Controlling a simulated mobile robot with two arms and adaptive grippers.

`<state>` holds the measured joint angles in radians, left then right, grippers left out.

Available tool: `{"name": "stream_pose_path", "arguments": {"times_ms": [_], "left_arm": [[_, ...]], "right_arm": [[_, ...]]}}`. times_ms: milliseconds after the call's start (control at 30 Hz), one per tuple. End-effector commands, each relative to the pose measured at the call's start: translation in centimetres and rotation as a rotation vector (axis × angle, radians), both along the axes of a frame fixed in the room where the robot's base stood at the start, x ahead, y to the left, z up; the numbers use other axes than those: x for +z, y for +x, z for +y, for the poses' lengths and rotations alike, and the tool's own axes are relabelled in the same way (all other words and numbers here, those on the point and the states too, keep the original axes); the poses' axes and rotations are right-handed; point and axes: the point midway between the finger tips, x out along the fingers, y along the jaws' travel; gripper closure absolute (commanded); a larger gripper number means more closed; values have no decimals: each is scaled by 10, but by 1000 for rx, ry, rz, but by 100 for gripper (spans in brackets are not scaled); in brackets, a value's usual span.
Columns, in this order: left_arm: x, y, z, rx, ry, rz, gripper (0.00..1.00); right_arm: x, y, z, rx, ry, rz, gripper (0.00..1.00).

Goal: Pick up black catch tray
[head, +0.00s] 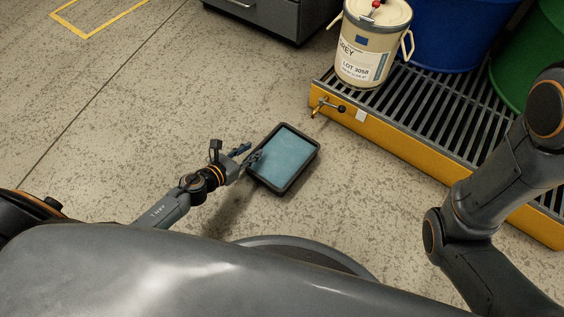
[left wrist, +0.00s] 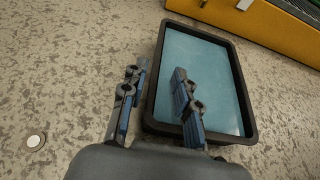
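The black catch tray (head: 314,153) lies on the floor in front of the yellow grated platform, with a flat blue-teal surface inside its dark rim. My left gripper (head: 247,155) is at the tray's left side. In the left wrist view the gripper (left wrist: 157,92) is open, with one finger left of the tray (left wrist: 247,98) over bare floor and the other over its inside. The tray's left rim runs between the two fingers. I cannot tell whether either finger touches the tray. My right gripper is out of view; only my right arm shows.
The yellow platform (head: 395,149) with dark grating stands to the right, with a small valve (head: 327,106) on its front edge. A cream pail (head: 369,50), a blue drum (head: 450,30) and a green drum (head: 530,60) stand there. A grey cabinet (head: 265,15) is behind. The left floor is clear.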

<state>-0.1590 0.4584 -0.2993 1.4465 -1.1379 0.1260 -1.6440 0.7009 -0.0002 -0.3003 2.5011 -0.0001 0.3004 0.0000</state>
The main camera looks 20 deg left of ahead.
Motion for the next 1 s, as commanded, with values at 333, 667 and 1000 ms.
{"name": "stream_pose_path", "arguments": {"times_ms": [333,667,1000], "left_arm": [[-20,34,-12,-1,2,-3,70],[-24,49,-18,1,-1,2,70],[-24,48,-18,1,-2,1,100]], "right_arm": [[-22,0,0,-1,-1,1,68],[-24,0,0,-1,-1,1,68],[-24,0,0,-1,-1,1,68]]}}
